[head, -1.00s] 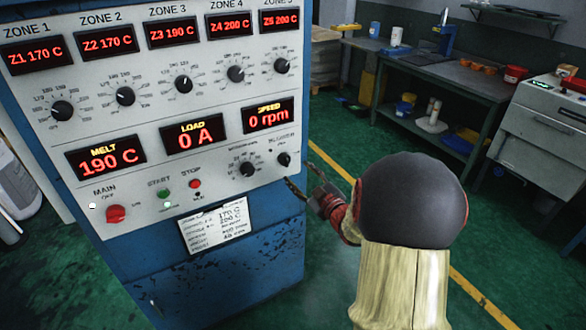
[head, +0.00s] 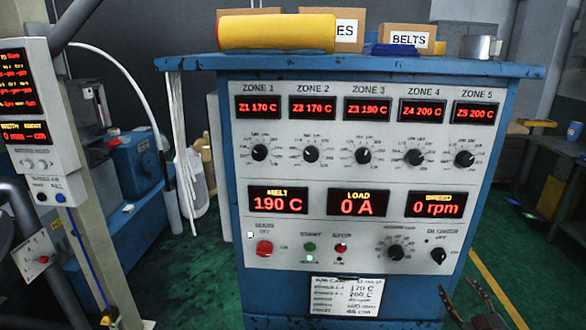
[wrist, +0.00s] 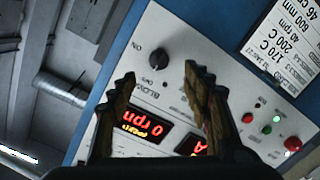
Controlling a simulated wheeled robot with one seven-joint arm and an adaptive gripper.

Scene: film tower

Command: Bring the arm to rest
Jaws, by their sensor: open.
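My gripper (head: 468,302) shows at the bottom right of the head view, with its dark fingers spread and nothing between them. Most of my arm is out of the picture. In the wrist view the two worn fingers (wrist: 158,82) are apart and point at the tilted panel. The blower knob (wrist: 159,58) appears between the fingertips, but I cannot tell how far off it is. The speed display (wrist: 143,126) reads 0 rpm.
A yellow roll (head: 276,32) and a cardboard box marked BELTS (head: 405,40) lie on the cabinet top. A second display post (head: 95,200) stands at the left.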

